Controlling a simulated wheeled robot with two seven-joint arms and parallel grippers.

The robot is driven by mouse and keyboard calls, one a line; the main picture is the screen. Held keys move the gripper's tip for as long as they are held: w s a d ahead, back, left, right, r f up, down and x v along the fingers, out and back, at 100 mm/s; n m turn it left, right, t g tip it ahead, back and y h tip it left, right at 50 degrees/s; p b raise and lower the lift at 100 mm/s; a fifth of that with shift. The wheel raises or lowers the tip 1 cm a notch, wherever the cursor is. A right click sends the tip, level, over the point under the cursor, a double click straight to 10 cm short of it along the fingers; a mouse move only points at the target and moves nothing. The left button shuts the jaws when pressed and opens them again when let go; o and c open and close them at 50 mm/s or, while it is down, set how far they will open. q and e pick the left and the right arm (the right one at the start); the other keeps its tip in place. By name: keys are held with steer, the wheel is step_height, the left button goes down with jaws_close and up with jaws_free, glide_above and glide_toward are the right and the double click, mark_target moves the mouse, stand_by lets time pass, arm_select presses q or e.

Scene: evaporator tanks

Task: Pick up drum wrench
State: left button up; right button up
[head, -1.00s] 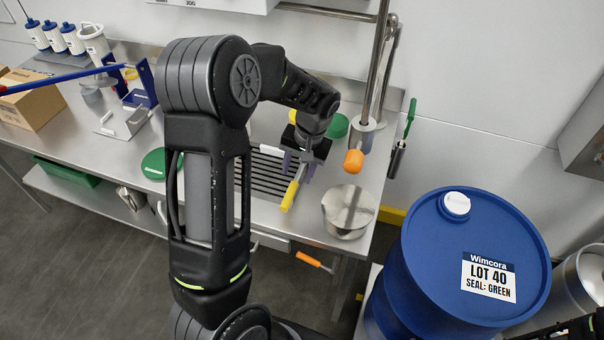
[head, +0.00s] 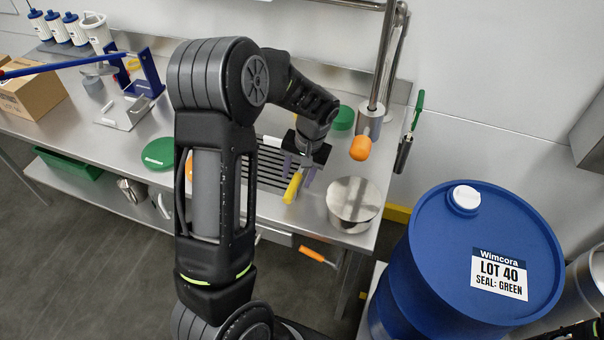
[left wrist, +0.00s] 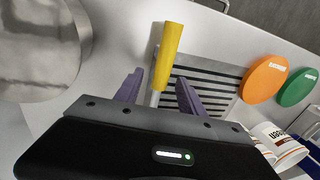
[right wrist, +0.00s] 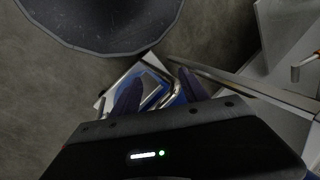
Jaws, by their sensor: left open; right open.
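A tool with a yellow handle (head: 293,187) and a metal shaft, which appears to be the drum wrench, lies at the slatted rack on the steel bench. My left gripper (head: 307,172) is over it, open. In the left wrist view the tool (left wrist: 169,57) runs between the two spread purple fingers (left wrist: 159,92), with its yellow end pointing away; I see no grip on it, and its near end is hidden by the gripper body. My right gripper (right wrist: 158,84) is open and empty in the right wrist view, away from the bench top.
A steel pot (head: 353,204) stands just right of the tool. An orange-tipped lever (head: 361,148) and vertical pipe (head: 378,70) rise behind it. A blue drum (head: 400,275) stands at right. Orange (left wrist: 264,79) and green discs (left wrist: 297,87) lie beside the rack.

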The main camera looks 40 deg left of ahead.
arm_select(q)
step_height(320, 180, down, 2)
steer(key=shift+a+f+b, duration=0.1)
steer(key=shift+a+b, duration=0.05)
steer(key=shift+b, duration=0.15)
steer(key=shift+c, duration=0.6)
jaws_close()
stand_by(1.0)
